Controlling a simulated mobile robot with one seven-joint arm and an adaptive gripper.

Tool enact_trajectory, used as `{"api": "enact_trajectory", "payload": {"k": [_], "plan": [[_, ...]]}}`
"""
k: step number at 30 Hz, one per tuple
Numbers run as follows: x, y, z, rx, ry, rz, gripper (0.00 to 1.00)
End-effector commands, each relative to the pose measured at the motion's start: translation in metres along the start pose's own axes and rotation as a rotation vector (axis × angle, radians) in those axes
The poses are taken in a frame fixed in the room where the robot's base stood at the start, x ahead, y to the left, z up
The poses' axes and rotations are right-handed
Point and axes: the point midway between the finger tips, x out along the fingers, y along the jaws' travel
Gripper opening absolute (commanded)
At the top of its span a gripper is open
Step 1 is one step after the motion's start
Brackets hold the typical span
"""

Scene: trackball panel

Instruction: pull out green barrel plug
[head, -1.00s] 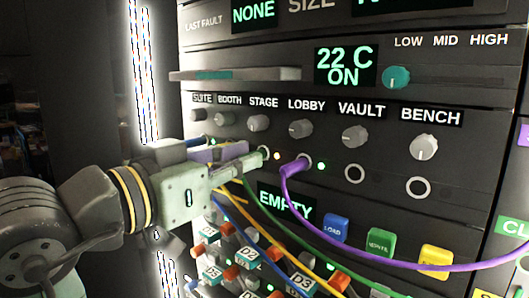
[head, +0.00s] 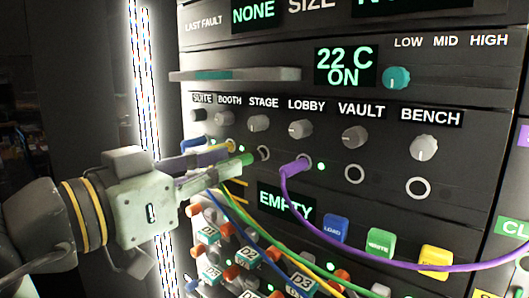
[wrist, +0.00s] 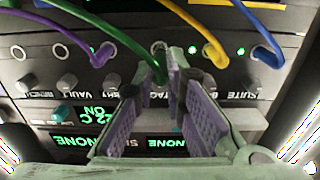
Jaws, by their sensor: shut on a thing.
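The green barrel plug (head: 247,158) is held at the tips of my gripper (head: 238,166), in front of the rack panel. Its tip is just left of the STAGE jack (head: 263,153), whose pale ring now shows uncovered. The plug looks clear of the jack, though the gap is small. In the wrist view my gripper (wrist: 168,72) is shut on the plug, with the green cable (wrist: 157,18) running away from it. The fingers hide much of the plug there.
A purple plug and cable (head: 287,180) sit right of the STAGE jack. Yellow (wrist: 212,42) and blue (wrist: 264,50) cables are plugged in on the other side. Knobs (head: 300,129) line the panel above; cables and toggle switches lie below.

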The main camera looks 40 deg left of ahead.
Motion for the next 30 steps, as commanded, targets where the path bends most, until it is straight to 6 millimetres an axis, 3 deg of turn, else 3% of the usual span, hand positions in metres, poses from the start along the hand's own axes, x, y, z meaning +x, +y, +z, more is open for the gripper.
{"api": "enact_trajectory", "payload": {"k": [16, 30], "plan": [[-0.027, 0.0, 0.0, 0.001, 0.001, 0.0, 0.0], [-0.03, 0.0, 0.0, 0.001, 0.0, 0.001, 0.0]]}}
